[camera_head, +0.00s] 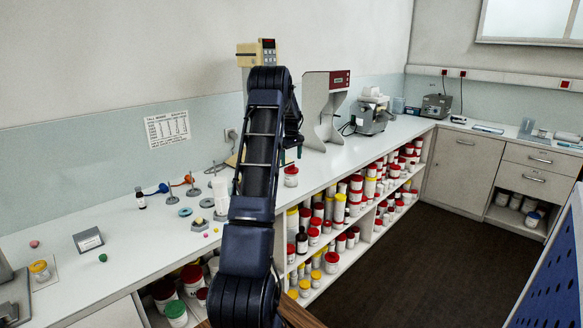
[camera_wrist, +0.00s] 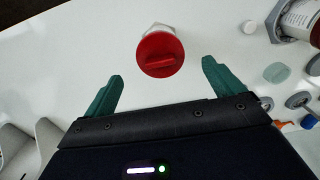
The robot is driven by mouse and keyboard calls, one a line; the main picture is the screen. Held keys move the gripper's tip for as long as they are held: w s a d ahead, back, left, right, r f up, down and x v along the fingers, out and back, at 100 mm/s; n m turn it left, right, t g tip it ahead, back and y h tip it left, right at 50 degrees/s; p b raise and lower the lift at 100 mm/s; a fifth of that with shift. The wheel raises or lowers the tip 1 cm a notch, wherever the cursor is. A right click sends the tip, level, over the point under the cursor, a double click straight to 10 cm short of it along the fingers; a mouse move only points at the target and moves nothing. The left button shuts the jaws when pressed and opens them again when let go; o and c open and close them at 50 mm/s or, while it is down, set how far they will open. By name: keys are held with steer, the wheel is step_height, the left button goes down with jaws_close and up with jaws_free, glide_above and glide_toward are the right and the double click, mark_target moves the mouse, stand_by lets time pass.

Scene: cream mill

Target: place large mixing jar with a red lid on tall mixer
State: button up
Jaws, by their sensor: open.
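A white jar with a red lid (camera_head: 290,180) stands upright on the counter, just right of my arm. In the wrist view its red lid (camera_wrist: 160,55) faces the camera, with a raised bar across it. My gripper (camera_wrist: 161,72) is open, with its green fingers apart on either side of the lid's near edge; the jar appears slightly beyond the tips.
A pale machine with a red panel (camera_head: 326,105) stands right of the jar. Shelves below the counter (camera_head: 110,240) hold many jars. A blue perforated panel (camera_head: 555,270) is at the right.

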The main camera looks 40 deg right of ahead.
step_height(320, 180, up, 5)
steer(key=shift+r, duration=0.1)
steer(key=shift+a, duration=0.1)
steer(key=w+a+r, duration=0.1)
steer(key=a+r, duration=0.4)
steer(key=a, duration=0.5)
steer(key=w+a+r+t, duration=0.1)
steer(key=a+r, duration=0.4)
steer(key=a, duration=0.5)
steer(key=a+r, duration=0.5)
steer(key=a, duration=0.4)
steer(key=s+a+r+t+h, duration=0.15)
steer(key=s+a, duration=0.25)
steer(key=a, duration=0.6)
steer(key=s+a+r+y, duration=0.15)
steer(key=s+a, duration=0.25)
steer(key=a, duration=0.6)
steer(key=s+a+f+t, duration=0.1)
steer(key=s+a+f, duration=0.2)
steer(key=s+a, duration=0.5)
steer(key=s+a+f+t, duration=0.1)
steer(key=s+a+f, duration=0.2)
steer(key=s+a, duration=0.6)
steer(key=s, duration=0.3)
steer(key=shift+s+f, duration=0.25)
steer(key=shift+s, duration=0.05)
